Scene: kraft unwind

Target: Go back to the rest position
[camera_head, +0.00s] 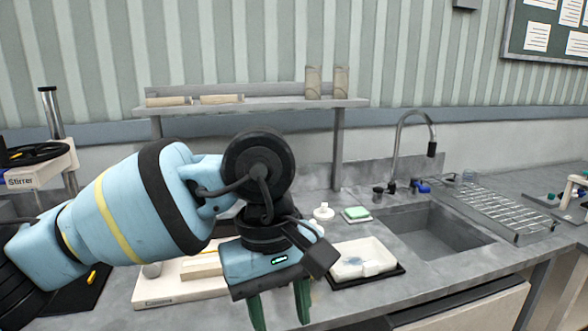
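My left arm comes in from the left across the counter. The fingertips reach close to the bottom edge of the view. My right gripper is not in view.
A white tray (384,248) on a dark mat is just right of my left gripper. A pale board (150,291) lies behind it. A sink (432,232) with a tall faucet (399,140), a wire rack (500,208) and a shelf (285,103) bearing rolls stand around.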

